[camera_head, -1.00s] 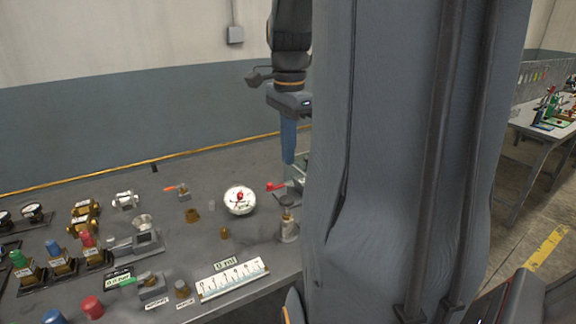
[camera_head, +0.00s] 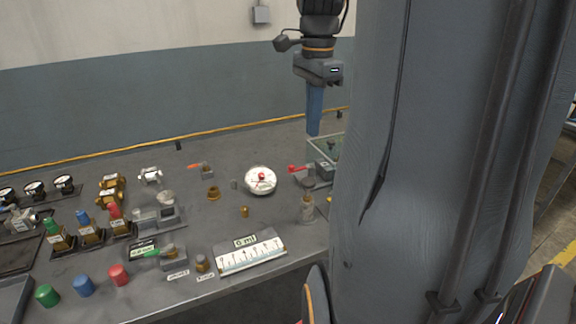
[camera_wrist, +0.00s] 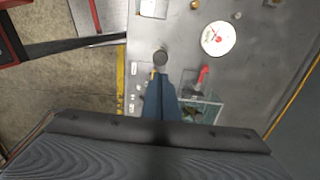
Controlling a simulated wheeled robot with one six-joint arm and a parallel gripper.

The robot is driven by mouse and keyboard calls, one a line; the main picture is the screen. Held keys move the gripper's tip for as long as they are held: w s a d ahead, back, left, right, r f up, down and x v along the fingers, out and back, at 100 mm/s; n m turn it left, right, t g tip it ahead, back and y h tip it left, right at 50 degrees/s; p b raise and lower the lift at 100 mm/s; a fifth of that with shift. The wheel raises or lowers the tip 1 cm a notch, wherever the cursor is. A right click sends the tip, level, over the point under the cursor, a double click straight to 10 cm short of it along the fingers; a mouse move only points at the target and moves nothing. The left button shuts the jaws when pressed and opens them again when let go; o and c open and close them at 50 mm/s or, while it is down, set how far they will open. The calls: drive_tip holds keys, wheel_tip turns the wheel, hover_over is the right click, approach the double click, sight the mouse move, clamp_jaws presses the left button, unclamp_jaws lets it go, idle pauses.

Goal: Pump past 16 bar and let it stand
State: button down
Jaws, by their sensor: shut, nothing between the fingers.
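A round white gauge (camera_head: 260,182) with a red centre lies on the grey bench; it also shows in the wrist view (camera_wrist: 217,39). Its reading is too small to tell. A red lever (camera_head: 298,168) is right of it, beside a green-rimmed clear tank (camera_head: 340,143); the wrist view shows the lever (camera_wrist: 203,75) and the tank (camera_wrist: 203,112). A short post with a dark round top (camera_head: 307,207) stands in front of the lever. My gripper (camera_head: 313,133), with blue fingers, is shut and empty, pointing down above the tank area, apart from the lever. My arm column hides part of the tank.
Left on the bench stand several brass valves with coloured caps (camera_head: 87,230), small gauges (camera_head: 35,190) and loose coloured caps (camera_head: 84,286). A white scale plate (camera_head: 250,254) lies near the front edge. A wall (camera_head: 130,110) runs behind the bench.

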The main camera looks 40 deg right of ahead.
sight(309, 181)
drive_tip(key=shift+r, duration=0.6)
drive_tip(key=shift+f, duration=0.1)
wheel_tip(309, 181, down, 14)
drive_tip(key=p, duration=0.3)
wheel_tip(309, 181, down, 4)
drive_tip(key=shift+w+r+b, duration=0.1)
drive_tip(key=shift+r+b, duration=0.1)
drive_tip(key=shift+b, duration=0.55)
drive_tip(key=shift+a, duration=0.1)
